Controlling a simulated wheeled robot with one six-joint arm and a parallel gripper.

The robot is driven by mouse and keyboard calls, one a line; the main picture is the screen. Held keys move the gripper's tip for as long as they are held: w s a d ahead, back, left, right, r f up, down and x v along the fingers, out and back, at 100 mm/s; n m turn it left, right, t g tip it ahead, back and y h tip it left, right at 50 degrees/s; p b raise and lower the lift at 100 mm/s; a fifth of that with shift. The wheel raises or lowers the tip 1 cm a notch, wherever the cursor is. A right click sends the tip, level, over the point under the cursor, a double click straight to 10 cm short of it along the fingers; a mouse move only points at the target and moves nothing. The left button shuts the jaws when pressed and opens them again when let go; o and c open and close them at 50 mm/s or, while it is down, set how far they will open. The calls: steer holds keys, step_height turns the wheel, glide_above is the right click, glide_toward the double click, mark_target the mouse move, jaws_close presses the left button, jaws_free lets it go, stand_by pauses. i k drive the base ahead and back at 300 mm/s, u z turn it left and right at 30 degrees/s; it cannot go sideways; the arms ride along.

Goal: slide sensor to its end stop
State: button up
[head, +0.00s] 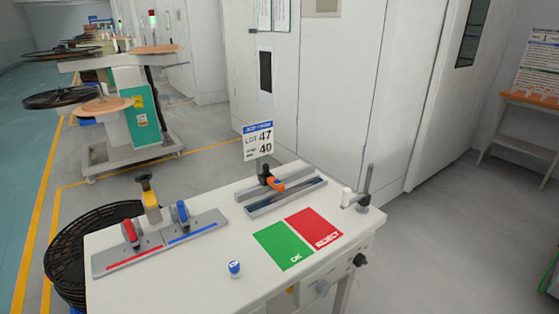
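A low grey slide rail (290,194) lies on the white worktable near its back edge. An orange block (277,184) with a black part (265,173) sits on this rail, left of its middle; it looks like the sensor. I cannot make out an end stop clearly at this size. My gripper is not in view, and nothing is seen touching the block.
The worktable (205,262) also bears a grey plate (160,247) with red and blue clamps, a yellow-black handle (150,200), a blue-white knob (234,268), green (283,246) and red (314,228) pads, a lot sign (258,139) and an upright post (367,185).

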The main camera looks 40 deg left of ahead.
mark_target(267, 178)
steer(key=u, duration=0.35)
steer(key=i, duration=0.8)
steer(key=u, duration=1.05)
steer(key=i, duration=0.6)
steer(key=u, duration=0.5)
